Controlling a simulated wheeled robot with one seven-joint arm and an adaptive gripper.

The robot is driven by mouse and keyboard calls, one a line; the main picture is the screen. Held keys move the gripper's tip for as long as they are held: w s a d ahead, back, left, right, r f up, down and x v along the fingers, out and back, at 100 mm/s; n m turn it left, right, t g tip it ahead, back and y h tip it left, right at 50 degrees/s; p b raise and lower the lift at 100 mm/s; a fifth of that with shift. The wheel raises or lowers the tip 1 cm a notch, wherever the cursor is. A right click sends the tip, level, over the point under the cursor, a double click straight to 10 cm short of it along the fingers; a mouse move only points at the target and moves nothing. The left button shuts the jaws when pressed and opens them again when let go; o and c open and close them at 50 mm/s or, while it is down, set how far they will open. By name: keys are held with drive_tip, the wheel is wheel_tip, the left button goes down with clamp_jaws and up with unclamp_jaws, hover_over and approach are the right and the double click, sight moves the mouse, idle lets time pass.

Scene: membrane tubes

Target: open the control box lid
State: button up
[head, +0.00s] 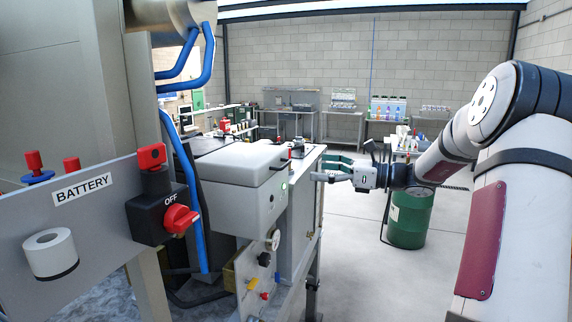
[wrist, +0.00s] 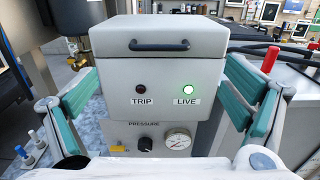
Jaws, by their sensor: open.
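The control box (head: 240,208) is a light grey box in the middle of the head view. Its lid (head: 243,163) is down, closed on the box. In the wrist view the lid (wrist: 200,28) fills the top middle, with a dark bar handle (wrist: 159,45) across its front. Below it the box front (wrist: 160,82) has an unlit TRIP lamp and a lit green LIVE lamp. My gripper (head: 326,168) is open and empty, to the right of the box and apart from it. In the wrist view its teal-padded fingers stand wide, on either side of the box front.
A pressure gauge (wrist: 178,140) and a black knob (wrist: 145,143) sit below the box. A battery panel (head: 100,215) with a red OFF switch (head: 180,219) stands at the left front, near blue pipes (head: 196,200). A green drum (head: 410,218) stands behind my arm. The floor to the right is partly clear.

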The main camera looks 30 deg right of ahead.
sight(287, 164)
drive_tip(key=x, duration=0.9)
drive_tip(key=shift+w+a+p, duration=0.25)
drive_tip(key=shift+a+p, duration=0.05)
drive_tip(key=shift+p, duration=0.05)
drive_tip(key=c, duration=1.7)
drive_tip(key=shift+r, duration=0.1)
